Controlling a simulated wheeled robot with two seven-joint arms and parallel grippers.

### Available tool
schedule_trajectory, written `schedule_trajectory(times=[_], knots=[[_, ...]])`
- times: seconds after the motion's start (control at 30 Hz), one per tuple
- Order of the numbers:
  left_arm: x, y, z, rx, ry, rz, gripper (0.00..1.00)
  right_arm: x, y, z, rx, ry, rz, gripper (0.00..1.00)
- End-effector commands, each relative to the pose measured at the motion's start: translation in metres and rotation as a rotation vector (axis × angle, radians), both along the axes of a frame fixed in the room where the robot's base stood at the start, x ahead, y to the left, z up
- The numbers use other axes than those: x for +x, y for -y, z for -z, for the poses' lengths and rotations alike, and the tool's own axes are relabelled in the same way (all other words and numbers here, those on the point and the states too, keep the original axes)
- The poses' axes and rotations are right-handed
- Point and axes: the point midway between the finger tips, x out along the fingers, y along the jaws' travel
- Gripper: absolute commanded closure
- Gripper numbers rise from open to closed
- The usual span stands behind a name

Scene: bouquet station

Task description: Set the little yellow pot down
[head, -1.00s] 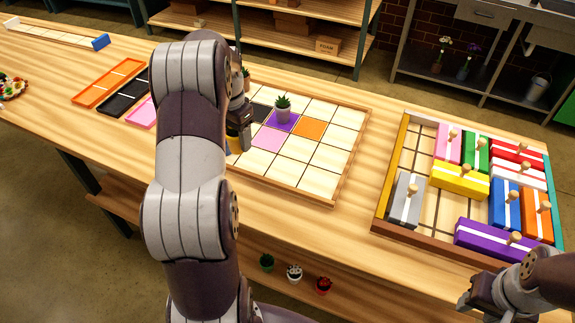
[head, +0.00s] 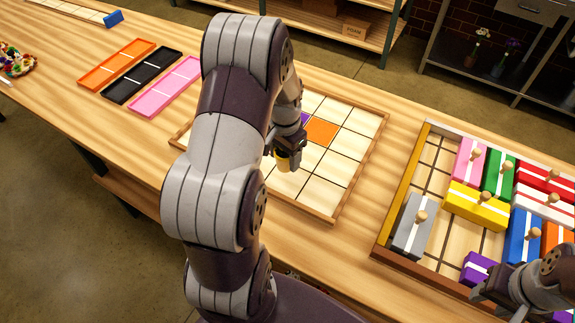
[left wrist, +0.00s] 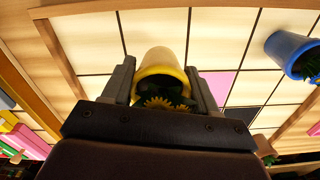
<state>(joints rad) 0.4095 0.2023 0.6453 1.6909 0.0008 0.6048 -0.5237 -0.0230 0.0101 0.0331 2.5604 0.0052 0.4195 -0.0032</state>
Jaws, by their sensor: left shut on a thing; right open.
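My left gripper (head: 287,148) is shut on the little yellow pot (head: 283,162) in the head view. The pot also shows between the two fingers in the left wrist view (left wrist: 160,62), with a green plant and a yellow flower at its mouth. It is over the front part of the gridded board (head: 361,168), near pale cells. I cannot tell whether its base touches the board. My arm hides the board's left part. My right gripper (head: 492,292) is open at the lower right, by the crate of blocks.
A blue pot (left wrist: 290,50) stands on the board in the left wrist view. An orange cell (head: 321,132) lies beyond my left gripper. Orange (head: 115,62), black (head: 140,77) and pink (head: 165,88) trays lie left. The block crate (head: 384,226) is right.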

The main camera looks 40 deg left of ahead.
Motion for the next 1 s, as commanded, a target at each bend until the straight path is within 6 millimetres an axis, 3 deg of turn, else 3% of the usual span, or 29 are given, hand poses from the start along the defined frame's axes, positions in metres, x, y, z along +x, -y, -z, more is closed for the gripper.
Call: schedule_trajectory(times=[0.3, 0.67, 0.7, 0.77, 1.0], knots=[[-0.004, 0.009, 0.042, 0.000, 0.000, 0.000, 0.87, 0.000, 0.000, -0.008, 0.000, 0.000, 0.000, 0.57], [-0.003, 0.008, 0.049, 0.001, 0.001, 0.000, 0.87, 0.000, 0.000, -0.005, 0.000, 0.000, 0.000, 0.57], [-0.004, 0.008, 0.049, 0.000, 0.001, 0.000, 0.35, 0.000, 0.000, -0.005, 0.000, 0.000, 0.000, 0.57], [-0.004, 0.008, 0.049, 0.000, 0.001, 0.000, 0.16, 0.000, 0.000, -0.005, 0.000, 0.000, 0.000, 0.57], [-0.004, 0.008, 0.049, 0.000, 0.001, 0.000, 0.16, 0.000, 0.000, -0.006, 0.000, 0.000, 0.000, 0.57]])
